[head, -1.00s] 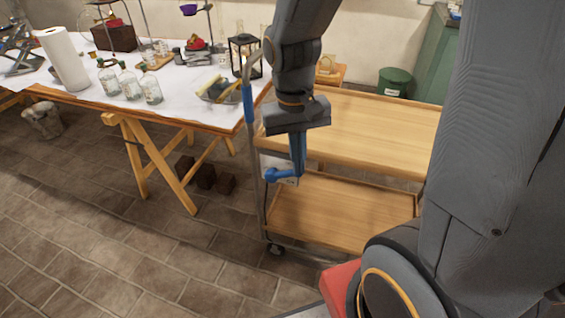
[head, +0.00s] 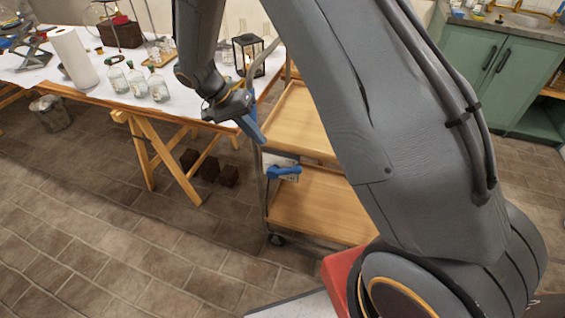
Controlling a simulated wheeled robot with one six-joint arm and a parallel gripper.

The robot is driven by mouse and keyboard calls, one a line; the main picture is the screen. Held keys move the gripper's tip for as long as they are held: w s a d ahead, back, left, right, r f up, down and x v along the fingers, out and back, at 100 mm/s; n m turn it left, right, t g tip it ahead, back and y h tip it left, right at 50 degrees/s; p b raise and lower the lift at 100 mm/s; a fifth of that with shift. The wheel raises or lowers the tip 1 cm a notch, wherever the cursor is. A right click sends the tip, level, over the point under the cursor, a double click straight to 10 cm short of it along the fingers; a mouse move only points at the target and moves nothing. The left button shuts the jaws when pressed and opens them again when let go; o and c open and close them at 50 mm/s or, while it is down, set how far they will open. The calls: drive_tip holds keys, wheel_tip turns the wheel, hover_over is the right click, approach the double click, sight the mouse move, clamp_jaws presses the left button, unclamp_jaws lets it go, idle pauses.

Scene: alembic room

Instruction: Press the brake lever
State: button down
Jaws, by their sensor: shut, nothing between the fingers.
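The brake lever (head: 285,171) is the blue handle low on the near left end of the wooden trolley (head: 305,205). It sits on a pale box between the two shelves and lies nearly level, sloping slightly. My gripper (head: 257,136) is shut and empty, its blue fingers pointing down and right. In the picture it is above and left of the lever, with a visible gap between them. How far apart they are in depth is hard to tell. My arm hides much of the trolley's right side and part of its push handle.
A white-covered trestle table (head: 100,90) with glass bottles (head: 138,83) and a black lantern (head: 246,52) stands left of the trolley. Dark blocks (head: 208,168) lie under it. The tiled floor in front is clear. Green cabinets (head: 500,70) stand at the back right.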

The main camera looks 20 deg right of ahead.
sight(288, 169)
drive_tip(key=shift+f, duration=0.1)
drive_tip(key=p+x, duration=0.4)
drive_tip(key=x, duration=1)
drive_tip(key=shift+s, duration=0.1)
